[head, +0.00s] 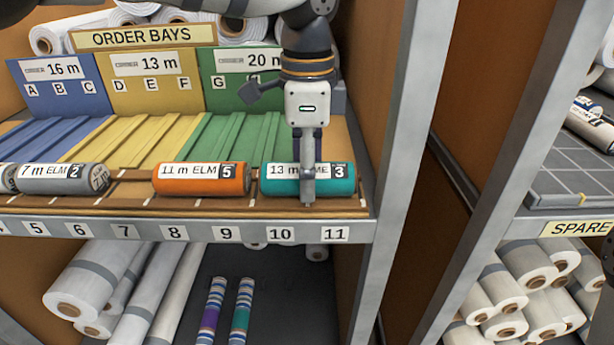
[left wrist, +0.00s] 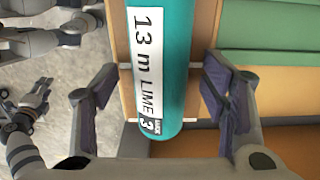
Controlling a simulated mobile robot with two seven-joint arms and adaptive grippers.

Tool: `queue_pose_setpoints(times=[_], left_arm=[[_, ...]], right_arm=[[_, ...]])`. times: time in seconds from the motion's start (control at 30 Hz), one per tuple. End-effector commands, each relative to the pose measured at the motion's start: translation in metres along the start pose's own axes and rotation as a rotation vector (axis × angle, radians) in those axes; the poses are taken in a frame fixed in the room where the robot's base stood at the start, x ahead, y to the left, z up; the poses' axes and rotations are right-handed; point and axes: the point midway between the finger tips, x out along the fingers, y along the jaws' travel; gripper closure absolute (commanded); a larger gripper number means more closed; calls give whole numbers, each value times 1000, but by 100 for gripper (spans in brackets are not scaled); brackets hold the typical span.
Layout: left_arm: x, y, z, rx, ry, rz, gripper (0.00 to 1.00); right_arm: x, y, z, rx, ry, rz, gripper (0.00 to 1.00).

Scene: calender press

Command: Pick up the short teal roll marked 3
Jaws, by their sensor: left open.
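The short teal roll (head: 345,180) lies on the front ledge above slots 10 and 11. Its label reads 13 m, LIME and 3. My left gripper (head: 308,185) reaches down from above and hides part of the label. In the left wrist view the teal roll (left wrist: 160,65) runs between the open fingers of the left gripper (left wrist: 160,92), with a gap visible on each side. Grey and dark parts of my own body show at the left of that view; I cannot make out the state of my right gripper there.
An orange roll (head: 202,178) marked 5 lies left of the teal roll. A grey roll (head: 62,178) marked 2 lies further left. Blue, yellow and green order bays (head: 235,140) slope up behind. A grey upright post (head: 395,150) stands just right of the ledge.

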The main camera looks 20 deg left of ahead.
Motion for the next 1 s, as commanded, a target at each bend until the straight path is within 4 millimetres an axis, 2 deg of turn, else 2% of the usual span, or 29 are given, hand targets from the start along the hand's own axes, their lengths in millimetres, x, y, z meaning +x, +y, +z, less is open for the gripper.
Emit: queue_pose_setpoints(times=[0.13, 0.37, 0.63, 0.77, 0.9, 1.0], left_arm=[[0, 0, 0, 0, 0, 0, 33], [0, 0, 0, 0, 0, 1, 85], [0, 0, 0, -1, 0, 1, 87], [-9, -1, 0, -2, 0, 0, 87], [-38, 2, -1, -1, 1, -4, 87], [-69, 27, -1, 2, 2, -13, 87]], right_arm=[[0, 0, 0, 0, -1, 0, 60], [0, 0, 0, 0, -1, 0, 60], [0, 0, 0, 0, -1, 0, 60], [0, 0, 0, 0, -2, 0, 60], [-1, 0, 0, 0, 3, 0, 60], [-10, 0, -8, 0, 35, -1, 60]])
